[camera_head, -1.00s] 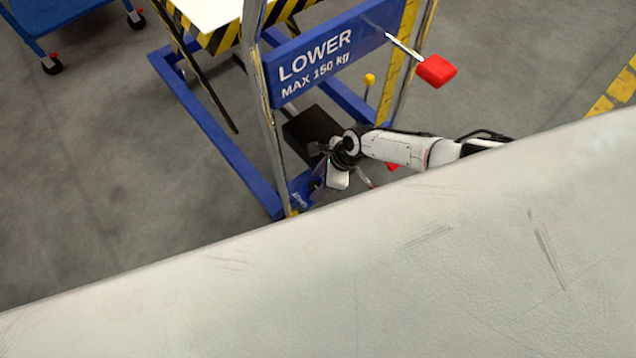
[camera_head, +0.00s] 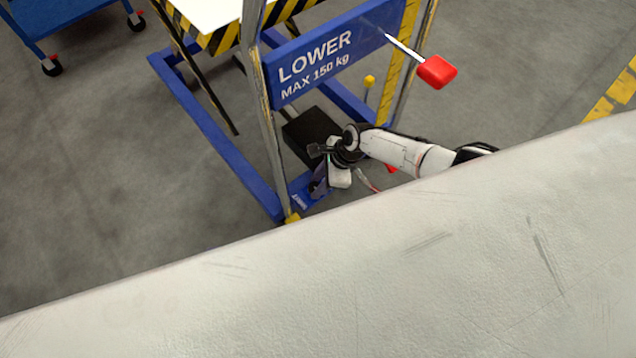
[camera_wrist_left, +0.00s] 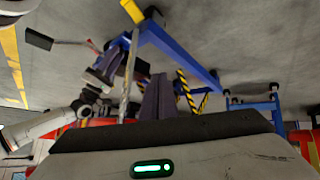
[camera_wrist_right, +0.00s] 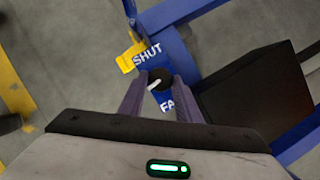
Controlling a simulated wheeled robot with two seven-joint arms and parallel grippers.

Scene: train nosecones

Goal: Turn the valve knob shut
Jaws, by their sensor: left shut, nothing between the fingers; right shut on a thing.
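The valve knob (camera_wrist_right: 163,77) is small, round and black with a white pointer line. My right gripper (camera_wrist_right: 161,84) is shut on the knob, one purple finger on each side. In the head view my right gripper (camera_head: 318,184) is low by the frame's front post, the knob hidden. My left gripper (camera_wrist_left: 158,82) is shut and empty in the left wrist view, and outside the head view.
The blue lift frame (camera_head: 215,140) carries a "LOWER MAX 150 kg" plate (camera_head: 325,55) and a red-handled lever (camera_head: 437,72). A black box (camera_head: 312,133) stands beside my right wrist. A large pale scratched surface fills the lower head view.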

